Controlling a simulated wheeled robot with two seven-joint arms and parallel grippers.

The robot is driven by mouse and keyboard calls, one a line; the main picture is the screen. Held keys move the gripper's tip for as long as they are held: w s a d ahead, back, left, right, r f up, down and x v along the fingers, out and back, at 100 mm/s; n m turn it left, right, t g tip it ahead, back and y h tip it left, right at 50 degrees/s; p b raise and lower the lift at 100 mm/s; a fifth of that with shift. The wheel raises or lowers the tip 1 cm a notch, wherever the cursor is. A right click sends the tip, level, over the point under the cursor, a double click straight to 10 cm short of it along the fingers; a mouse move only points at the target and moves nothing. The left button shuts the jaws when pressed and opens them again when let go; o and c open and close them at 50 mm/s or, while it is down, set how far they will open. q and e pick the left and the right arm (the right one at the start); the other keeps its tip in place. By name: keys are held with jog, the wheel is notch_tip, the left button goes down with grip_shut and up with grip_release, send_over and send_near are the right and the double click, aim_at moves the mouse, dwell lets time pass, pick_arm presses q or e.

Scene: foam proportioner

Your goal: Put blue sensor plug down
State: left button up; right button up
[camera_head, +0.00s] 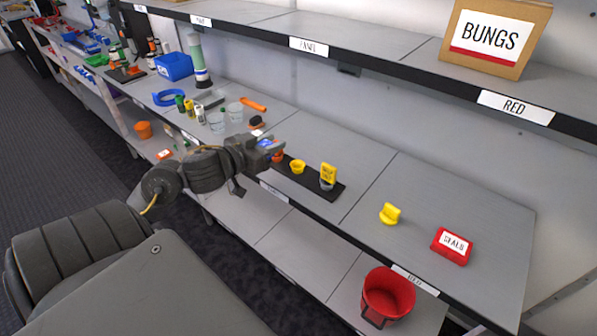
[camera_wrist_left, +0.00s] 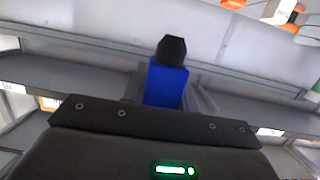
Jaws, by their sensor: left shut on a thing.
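My left gripper (camera_head: 272,147) reaches over the bench at the far left end of a black strip (camera_head: 308,182). In the left wrist view a blue block with a black faceted end (camera_wrist_left: 168,82), which looks like the blue sensor plug, stands between grey finger edges, so the gripper is shut on it. In the head view the gripper mostly hides the plug. I cannot tell whether it touches the strip. An orange-red piece (camera_head: 278,157), a yellow cup (camera_head: 297,167) and a yellow labelled piece (camera_head: 328,174) sit along the strip. My right gripper is not in view.
A yellow plug (camera_head: 390,213) and a red seals box (camera_head: 452,246) stand on the right bench. A red bucket (camera_head: 388,296) is on the lower shelf. An upper shelf (camera_head: 375,62) overhangs behind.

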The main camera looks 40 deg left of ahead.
pick_arm(q)
jog(key=shift+a, duration=0.3)
jog(key=b, duration=0.2)
send_over(301, 162)
jog(key=shift+s+f, duration=0.15)
jog(key=shift+f, duration=1.35)
jog(key=shift+s+f, duration=0.15)
jog(key=shift+f, duration=1.35)
jog(key=shift+s+f, duration=0.15)
jog(key=shift+f, duration=1.35)
jog(key=f, duration=0.1)
jog(key=w+f+p, duration=0.1)
jog(key=f, duration=0.1)
jog(key=shift+f, duration=0.3)
jog(key=shift+s, duration=0.1)
